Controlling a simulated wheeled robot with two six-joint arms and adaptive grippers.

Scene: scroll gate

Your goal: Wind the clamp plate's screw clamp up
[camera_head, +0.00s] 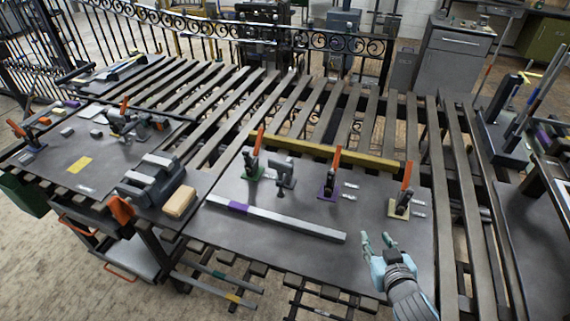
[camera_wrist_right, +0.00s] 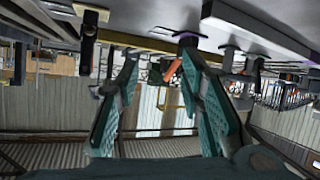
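The clamp plate (camera_head: 300,205) is a dark flat plate on the slatted table. The grey screw clamp (camera_head: 284,174) stands upright on its back left part, with its screw pointing down. Beside it is a green-based toggle clamp (camera_head: 254,166) with a raised orange handle. My right gripper (camera_head: 377,243) is over the plate's near right part, well apart from the screw clamp. Its teal fingers (camera_wrist_right: 158,62) are spread in the right wrist view, with nothing between them. I cannot make out the screw clamp surely there. My left gripper is not in view.
A purple-based toggle clamp (camera_head: 328,187) and a yellow-based one (camera_head: 401,206) stand on the plate, orange handles up. A grey bar (camera_head: 285,222) with a purple band lies in front of the screw clamp. A vise (camera_head: 150,180) and a wooden block (camera_head: 180,202) are left.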

